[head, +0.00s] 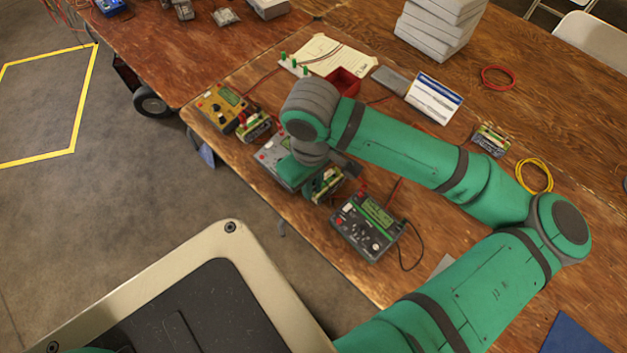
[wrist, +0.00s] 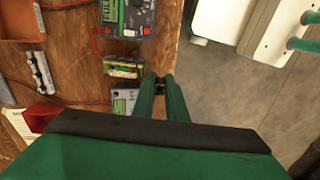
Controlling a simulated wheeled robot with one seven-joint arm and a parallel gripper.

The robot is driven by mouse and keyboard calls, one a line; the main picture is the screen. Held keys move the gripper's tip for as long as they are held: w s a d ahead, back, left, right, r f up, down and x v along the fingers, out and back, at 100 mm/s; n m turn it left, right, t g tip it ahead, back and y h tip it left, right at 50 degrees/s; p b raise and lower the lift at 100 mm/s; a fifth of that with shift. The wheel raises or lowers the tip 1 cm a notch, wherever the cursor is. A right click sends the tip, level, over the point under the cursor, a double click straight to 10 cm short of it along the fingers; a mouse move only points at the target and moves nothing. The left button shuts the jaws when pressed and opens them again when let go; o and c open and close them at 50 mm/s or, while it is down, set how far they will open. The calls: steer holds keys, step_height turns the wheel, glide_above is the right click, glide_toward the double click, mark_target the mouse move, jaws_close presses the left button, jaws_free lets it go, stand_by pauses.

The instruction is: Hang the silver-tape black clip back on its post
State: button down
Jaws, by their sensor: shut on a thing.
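My gripper (wrist: 160,92) points down over the near edge of the table, its two green fingers close together. A small black piece (wrist: 160,86) shows between the fingertips in the wrist view; I take it for the black clip. Its silver tape cannot be made out. In the head view my gripper (head: 295,172) is over the grey-and-red charger (head: 269,157), and its fingertips are hidden. Green posts (head: 295,64) stand on a white strip at the back of the table, beside the paper. I cannot tell which post belongs to the clip.
A battery pack (head: 325,184) lies just right of my gripper. A dark charger (head: 368,226) with leads and a yellow charger (head: 221,105) stand on either side. A red bin (head: 342,82) is near the posts. My arm crosses the table and hides part of it.

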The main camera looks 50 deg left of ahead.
steer(key=shift+s, duration=0.15)
stand_by(0.3)
steer(key=w+a, duration=1.1)
steer(key=a, duration=0.2)
steer(key=shift+s+a+f, duration=0.1)
steer(key=shift+s+f, duration=0.05)
steer(key=shift+f, duration=2.05)
steer(key=shift+f, duration=0.1)
steer(key=shift+f, duration=3.4)
steer(key=shift+f, duration=0.25)
steer(key=c, duration=1.7)
jaws_free()
